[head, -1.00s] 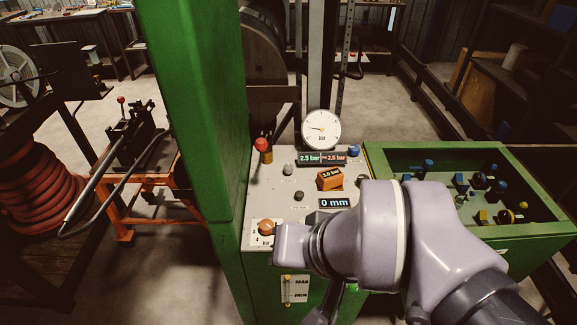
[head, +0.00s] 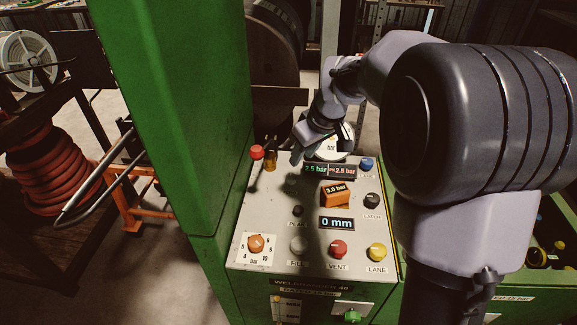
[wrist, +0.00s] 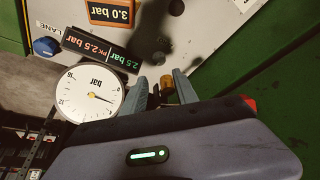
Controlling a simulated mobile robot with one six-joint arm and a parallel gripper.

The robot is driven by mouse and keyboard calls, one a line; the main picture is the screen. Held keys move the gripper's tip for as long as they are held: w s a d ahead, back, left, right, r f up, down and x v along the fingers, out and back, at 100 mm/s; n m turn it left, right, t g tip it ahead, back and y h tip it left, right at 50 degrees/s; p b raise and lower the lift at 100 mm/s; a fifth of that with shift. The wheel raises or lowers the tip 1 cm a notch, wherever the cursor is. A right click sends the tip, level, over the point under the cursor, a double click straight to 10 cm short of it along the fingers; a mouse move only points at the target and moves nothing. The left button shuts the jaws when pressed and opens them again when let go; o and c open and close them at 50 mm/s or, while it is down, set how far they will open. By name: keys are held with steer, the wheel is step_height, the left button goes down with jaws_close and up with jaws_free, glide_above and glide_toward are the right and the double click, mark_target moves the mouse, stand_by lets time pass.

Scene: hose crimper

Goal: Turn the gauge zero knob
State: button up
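The white dial gauge (wrist: 93,97) shows upside down in the wrist view, left of my gripper (wrist: 160,80). In the head view my wrist covers much of the gauge (head: 334,151). My gripper (head: 303,153) is open above the back of the grey panel, with a clear gap between its fingers. A small amber cylinder (wrist: 168,88) shows between the fingers in the wrist view; it also stands at the panel's back left in the head view (head: 270,161). I cannot tell whether a finger touches it. I see no label reading zero, so I cannot tell which part is the zero knob.
A red ball knob (head: 257,152) stands by the amber cylinder. A raised orange 3.0 bar display (head: 335,194) is mid-panel. A green column (head: 190,110) rises at left.

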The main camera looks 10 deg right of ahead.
mark_target(291, 176)
steer(key=b+x, duration=0.3)
steer(key=x, duration=0.8)
steer(key=shift+w+f, duration=0.15)
steer(key=shift+f, duration=0.05)
jaws_close()
